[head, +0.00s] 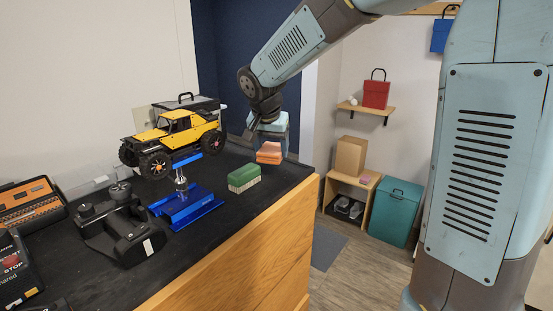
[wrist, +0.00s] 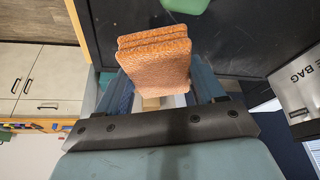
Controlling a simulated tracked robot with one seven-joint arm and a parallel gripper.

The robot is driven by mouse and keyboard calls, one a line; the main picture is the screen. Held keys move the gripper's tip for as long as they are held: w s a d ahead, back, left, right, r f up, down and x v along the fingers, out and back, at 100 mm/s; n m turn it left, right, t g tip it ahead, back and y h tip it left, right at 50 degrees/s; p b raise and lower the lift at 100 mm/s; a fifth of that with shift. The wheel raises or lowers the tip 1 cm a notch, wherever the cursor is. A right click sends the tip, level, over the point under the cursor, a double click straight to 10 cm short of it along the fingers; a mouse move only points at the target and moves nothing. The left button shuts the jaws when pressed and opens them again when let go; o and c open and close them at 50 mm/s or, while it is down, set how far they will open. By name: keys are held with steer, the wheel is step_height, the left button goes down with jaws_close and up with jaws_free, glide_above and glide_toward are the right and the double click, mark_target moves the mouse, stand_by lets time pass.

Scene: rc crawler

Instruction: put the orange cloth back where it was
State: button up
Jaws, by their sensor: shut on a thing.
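The orange cloth (head: 268,154) is a thick folded pad near the far right edge of the black bench top in the head view. My gripper (head: 268,143) points down over it and is shut on it. In the wrist view, the cloth (wrist: 155,58) sits between the two fingers of my gripper (wrist: 160,90) and hides most of the gap between them. I cannot tell whether its underside touches the bench.
A green block (head: 243,178) lies just in front of the cloth. A yellow toy truck (head: 178,135) stands on a blue stand (head: 187,207) to the left. A black transmitter (head: 120,230) is nearer. The bench's wooden side (head: 250,255) drops to the floor.

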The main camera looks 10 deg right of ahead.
steer(key=shift+w+d+f, duration=0.1)
steer(key=shift+w+f, duration=0.2)
steer(key=shift+f, duration=0.1)
steer(key=shift+w+f, duration=0.15)
steer(key=shift+f, duration=1.5)
steer(key=o, duration=1)
